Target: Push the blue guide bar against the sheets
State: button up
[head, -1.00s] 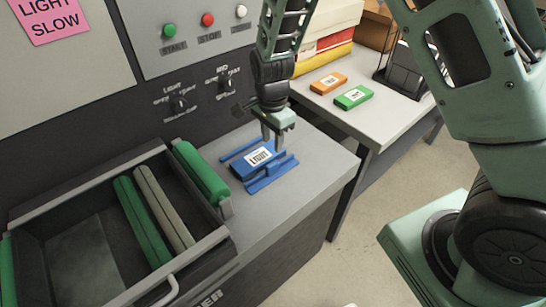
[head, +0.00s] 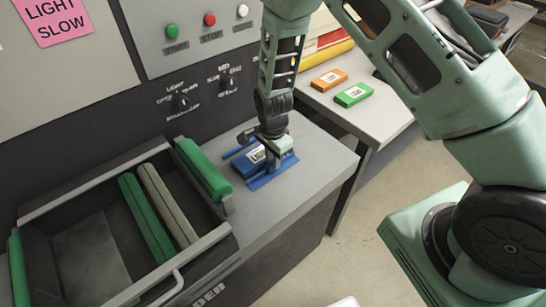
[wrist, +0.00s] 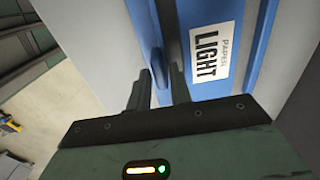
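The blue guide bar (head: 273,173) stands on the grey machine top, to the right of the pack of sheets. An upright blue fin on the bar (wrist: 157,62) shows in the wrist view. The sheets are a blue pack labelled "LIGHT" (head: 247,162), also in the wrist view (wrist: 230,20). A narrow dark gap shows between bar and pack in the wrist view. My gripper (head: 275,163) is low over the bar. Its fingers (wrist: 158,85) are close together, one on each side of the fin, and appear shut on it. The finger tips are partly hidden in the head view.
A dark open tray with green and grey rollers (head: 150,215) lies to the left. A control panel (head: 190,30) rises behind. A side table (head: 385,120) at the right bears an orange pack (head: 329,79) and a green pack (head: 353,95).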

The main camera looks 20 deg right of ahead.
aim_at(264, 158)
grip_shut()
jog(key=w, duration=0.2)
jog(key=w+a+b, duration=0.1)
jog(key=w, duration=0.1)
jog(key=shift+a+f, duration=0.15)
jog(key=shift+w+a+r+b, duration=0.1)
jog(key=shift+w+r+b, duration=0.1)
jog(key=shift+w+b, duration=0.15)
jog(key=shift+w, duration=0.1)
jog(key=o, duration=0.5)
grip_release()
jog(key=shift+w, duration=0.1)
jog(key=shift+r, duration=0.1)
notch_tip(264, 158, up, 17)
jog(key=b, duration=0.4)
jog(key=shift+r, duration=0.1)
